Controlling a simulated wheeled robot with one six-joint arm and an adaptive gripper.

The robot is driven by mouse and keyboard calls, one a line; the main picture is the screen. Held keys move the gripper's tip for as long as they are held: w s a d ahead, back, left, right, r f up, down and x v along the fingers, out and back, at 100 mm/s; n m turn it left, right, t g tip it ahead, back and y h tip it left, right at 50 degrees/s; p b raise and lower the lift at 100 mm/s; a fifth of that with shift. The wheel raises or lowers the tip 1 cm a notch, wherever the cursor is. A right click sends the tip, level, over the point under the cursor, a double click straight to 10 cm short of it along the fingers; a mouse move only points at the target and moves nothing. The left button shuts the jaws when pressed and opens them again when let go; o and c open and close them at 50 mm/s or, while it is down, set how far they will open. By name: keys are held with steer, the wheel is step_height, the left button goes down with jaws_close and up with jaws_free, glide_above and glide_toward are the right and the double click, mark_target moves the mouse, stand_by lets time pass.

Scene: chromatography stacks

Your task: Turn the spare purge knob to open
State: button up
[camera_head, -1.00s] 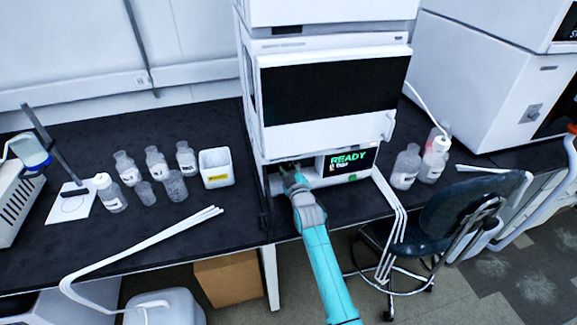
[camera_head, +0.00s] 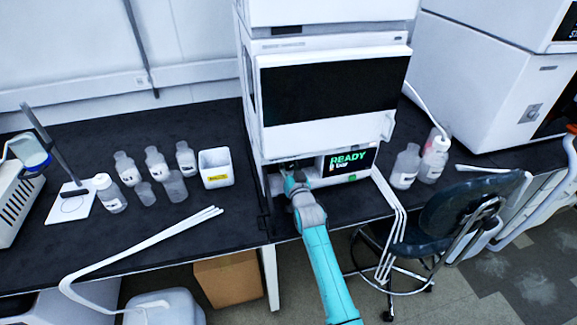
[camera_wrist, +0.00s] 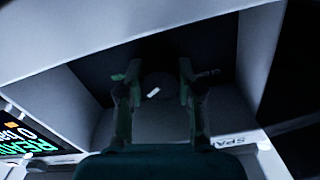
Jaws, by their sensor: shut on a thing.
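The spare purge knob (camera_wrist: 158,92) is a dark round knob with a short white mark, sitting in the recess in the wrist view. The mark lies slanted in that picture. My gripper (camera_wrist: 156,84) has one finger on each side of the knob and is shut on it. A label reading "SPA" (camera_wrist: 226,139) shows partly at the lower right of the wrist view. In the head view my gripper (camera_head: 287,170) reaches into the low opening of the instrument stack (camera_head: 325,138), and the knob is hidden there.
A display (camera_head: 348,161) reading "READY" and a small bar value is to the right of my gripper. Bottles (camera_head: 155,165) and a white bin (camera_head: 215,168) stand to the left. Tubes (camera_head: 392,205) hang at the right, near a chair (camera_head: 465,210).

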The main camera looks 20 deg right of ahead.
steer(key=m, duration=0.6)
stand_by(0.6)
steer(key=o, duration=1.2)
steer(key=shift+c, duration=0.2)
steer(key=shift+s, duration=0.1)
steer(key=s, duration=1.1)
steer(key=shift+s, duration=0.4)
